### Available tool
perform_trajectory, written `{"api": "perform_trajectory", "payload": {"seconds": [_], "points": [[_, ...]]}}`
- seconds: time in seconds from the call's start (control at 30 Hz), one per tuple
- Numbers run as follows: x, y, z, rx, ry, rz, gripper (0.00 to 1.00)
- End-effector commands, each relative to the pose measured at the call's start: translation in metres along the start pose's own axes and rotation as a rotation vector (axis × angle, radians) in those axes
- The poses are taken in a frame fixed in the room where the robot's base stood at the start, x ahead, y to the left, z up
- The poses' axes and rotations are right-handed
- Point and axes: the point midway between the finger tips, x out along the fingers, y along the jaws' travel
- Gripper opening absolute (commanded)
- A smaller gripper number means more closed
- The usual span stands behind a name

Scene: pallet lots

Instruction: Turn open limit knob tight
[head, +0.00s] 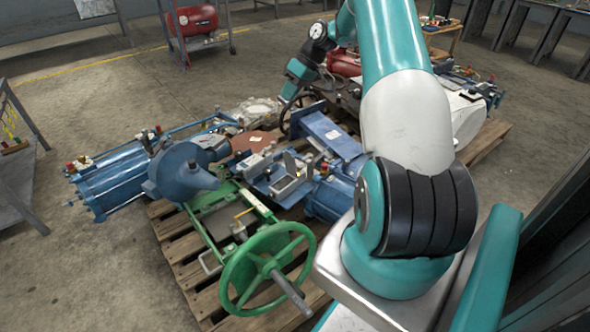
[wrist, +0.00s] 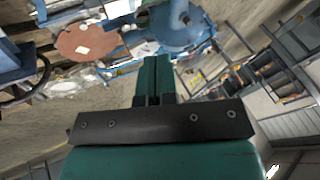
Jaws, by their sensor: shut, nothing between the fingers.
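My gripper (wrist: 155,68) is shut and empty, its teal fingers pressed together in the wrist view. In the head view its teal end (head: 290,90) hangs above the far side of the loaded pallet (head: 180,254), apart from the parts as far as I can tell. Blue actuators lie there: a long one (head: 115,180) at left and another (head: 330,135) in the middle. Small red-topped fittings show on the left one (head: 70,167) and on the middle one (head: 325,168). I cannot tell which piece is the open limit knob.
A green handwheel (head: 268,268) on a green frame stands at the pallet's near edge. A brown-red disc (head: 255,141) lies behind it. A second pallet (head: 485,140) with machinery is at right. A cart with a red tank (head: 195,20) stands behind. The floor at left is mostly clear.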

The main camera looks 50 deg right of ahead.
Motion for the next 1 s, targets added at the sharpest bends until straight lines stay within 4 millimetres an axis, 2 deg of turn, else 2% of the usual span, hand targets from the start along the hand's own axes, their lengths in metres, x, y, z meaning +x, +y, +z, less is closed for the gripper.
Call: {"api": "perform_trajectory", "payload": {"seconds": [0.03,0.1,0.23,0.43,0.87,1.0], "points": [[0.022,0.044,0.03,0.024,0.023,0.006,0.0],[0.03,0.079,0.055,0.04,0.046,0.013,0.0],[0.036,0.111,0.083,0.054,0.069,0.021,0.0],[0.049,0.118,0.088,0.057,0.074,0.022,0.0],[0.139,0.119,0.082,0.056,0.071,0.02,0.0],[0.146,0.102,0.08,0.056,0.073,0.021,0.0]]}}
